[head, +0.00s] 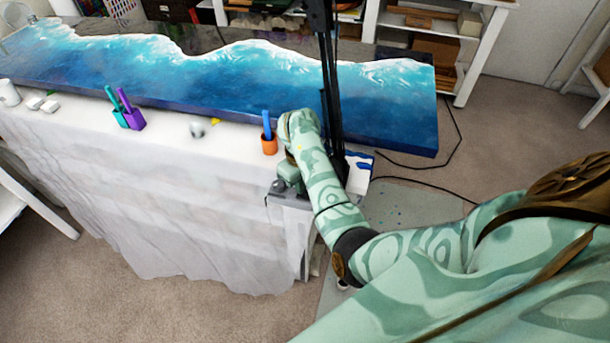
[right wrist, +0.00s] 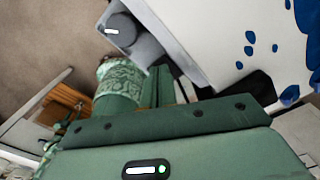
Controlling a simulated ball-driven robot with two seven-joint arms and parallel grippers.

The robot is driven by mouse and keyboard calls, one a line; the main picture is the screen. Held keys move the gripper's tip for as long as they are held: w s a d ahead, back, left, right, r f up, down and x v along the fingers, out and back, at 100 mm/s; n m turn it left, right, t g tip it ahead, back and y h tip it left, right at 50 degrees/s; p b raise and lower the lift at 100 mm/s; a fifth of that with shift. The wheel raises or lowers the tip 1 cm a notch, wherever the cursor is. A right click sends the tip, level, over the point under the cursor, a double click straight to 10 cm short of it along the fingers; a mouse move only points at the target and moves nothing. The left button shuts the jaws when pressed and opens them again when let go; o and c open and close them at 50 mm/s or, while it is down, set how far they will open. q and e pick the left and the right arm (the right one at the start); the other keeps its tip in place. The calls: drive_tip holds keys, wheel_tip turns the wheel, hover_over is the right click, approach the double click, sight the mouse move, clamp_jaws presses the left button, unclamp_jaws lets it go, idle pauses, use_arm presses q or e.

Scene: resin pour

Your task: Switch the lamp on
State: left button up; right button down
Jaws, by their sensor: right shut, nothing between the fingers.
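A tall dark pole (head: 331,100), which looks like the lamp's stand, rises at the right end of the cloth-covered table; its top is out of view. A light grey box (right wrist: 147,42) with a dark round knob (right wrist: 120,28) bearing a white mark shows in the right wrist view; I cannot tell whether this is the lamp's switch. My right gripper (head: 283,187) points down at the table's right front corner, shut and empty. Its fingers also show in the right wrist view (right wrist: 160,75), close to the box; contact cannot be told. My left gripper is out of view.
A blue and white resin slab (head: 230,85) lies along the table (head: 130,190). An orange cup (head: 269,144) stands just left of my right forearm. Teal and purple cups (head: 134,119) stand farther left. A black cable (head: 425,163) runs over the floor at right.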

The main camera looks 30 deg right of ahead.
drive_tip(key=shift+f+b, duration=0.35)
drive_tip(key=shift+f, duration=0.2)
drive_tip(key=shift+r, duration=0.15)
wheel_tip(320, 180, up, 7)
drive_tip(key=p, duration=0.7)
drive_tip(key=shift+s+f, duration=0.1)
drive_tip(key=shift+f, duration=0.1)
idle(0.3)
